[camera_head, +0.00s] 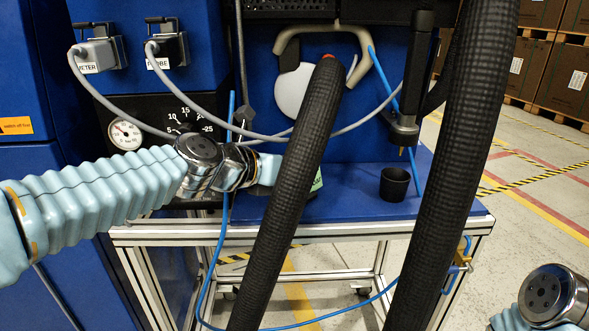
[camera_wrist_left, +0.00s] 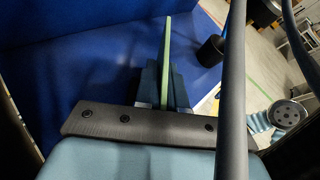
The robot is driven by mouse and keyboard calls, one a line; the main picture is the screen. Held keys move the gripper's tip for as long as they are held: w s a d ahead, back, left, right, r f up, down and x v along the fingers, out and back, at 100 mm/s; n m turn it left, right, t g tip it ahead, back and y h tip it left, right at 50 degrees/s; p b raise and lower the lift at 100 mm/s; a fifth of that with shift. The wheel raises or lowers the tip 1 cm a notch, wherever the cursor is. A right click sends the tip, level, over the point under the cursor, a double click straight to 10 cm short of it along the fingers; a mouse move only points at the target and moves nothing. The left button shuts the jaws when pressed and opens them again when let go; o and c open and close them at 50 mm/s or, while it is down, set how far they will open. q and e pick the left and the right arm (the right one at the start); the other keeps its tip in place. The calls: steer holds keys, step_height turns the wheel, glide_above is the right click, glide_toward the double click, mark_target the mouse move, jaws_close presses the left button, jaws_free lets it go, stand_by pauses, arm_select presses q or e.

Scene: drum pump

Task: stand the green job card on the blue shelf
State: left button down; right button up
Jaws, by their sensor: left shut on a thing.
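The green job card (camera_wrist_left: 167,50) shows edge-on as a thin pale green strip in the left wrist view. My left gripper (camera_wrist_left: 163,88) is shut on it, one dark finger on each side. In the head view only a small green bit of the card (camera_head: 317,182) shows beside the black hose, which hides most of the card and the fingers. The card is above the blue shelf (camera_head: 350,208); I cannot tell whether it touches. The end of my right arm shows at the bottom right, but its gripper is out of view.
Thick black hoses (camera_head: 300,190) cross in front of the shelf. A black cup (camera_head: 395,184) stands on the shelf's right part, near a thin blue tube and a hanging black tool (camera_head: 404,125). Grey cables hang behind my left arm. Shelf between hose and cup is clear.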

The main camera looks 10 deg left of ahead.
arm_select(q)
steer(key=c, duration=1.2)
jaws_free()
steer(key=shift+f, duration=0.1)
steer(key=shift+r, duration=0.35)
steer(key=v, duration=1.2)
steer(key=shift+f+p, duration=0.1)
steer(key=shift+p, duration=0.3)
steer(key=shift+s, duration=0.1)
